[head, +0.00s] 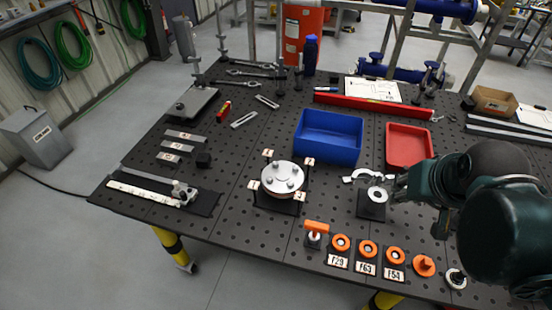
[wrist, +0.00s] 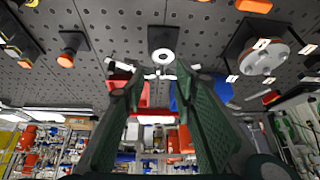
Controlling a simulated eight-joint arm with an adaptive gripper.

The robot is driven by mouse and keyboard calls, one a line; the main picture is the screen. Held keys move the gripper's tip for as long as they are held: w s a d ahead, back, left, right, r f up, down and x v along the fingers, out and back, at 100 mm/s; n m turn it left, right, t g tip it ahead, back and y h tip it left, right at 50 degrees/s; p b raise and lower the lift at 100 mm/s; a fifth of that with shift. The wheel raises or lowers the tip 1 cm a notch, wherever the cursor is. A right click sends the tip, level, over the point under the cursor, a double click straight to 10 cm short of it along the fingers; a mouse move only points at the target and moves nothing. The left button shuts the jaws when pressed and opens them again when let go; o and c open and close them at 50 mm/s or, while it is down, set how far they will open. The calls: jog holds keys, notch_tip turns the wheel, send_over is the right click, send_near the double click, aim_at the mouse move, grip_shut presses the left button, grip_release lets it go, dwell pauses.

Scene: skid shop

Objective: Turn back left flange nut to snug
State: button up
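The round silver flange (head: 283,178) sits on a dark base on the black perforated table, with several stud or nut tops on its upper face. Numbered tags stand around it; the back left one (head: 267,153) reads "1". The flange also shows at upper right in the wrist view (wrist: 264,58). The back left nut is too small to tell how far it is turned. My gripper (wrist: 162,74) is open and empty, its green fingers spread apart. In the head view it is right of the flange, close to a white ring on a black block (head: 372,208), and partly hidden by my arm.
A pale, curved tool-like piece (head: 360,176) lies behind the ring. A blue bin (head: 328,137) and a red tray (head: 408,146) stand behind. An orange-handled piece (head: 317,228) and several orange-ringed parts line the front edge.

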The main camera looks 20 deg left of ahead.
jog(key=w+a+r+n+g+p, duration=0.1)
jog(key=w+a+r+g+p, duration=0.1)
jog(key=w+a, duration=0.6)
jog(key=n+g+p, duration=0.2)
jog(key=g+p, duration=0.2)
jog(key=p, duration=0.2)
send_over(276, 164)
jog(key=shift+h, duration=0.3)
jog(key=shift+f, duration=4.75)
jog(key=shift+f, duration=0.1)
jog(key=shift+f, duration=3.8)
jog(key=c, duration=0.9)
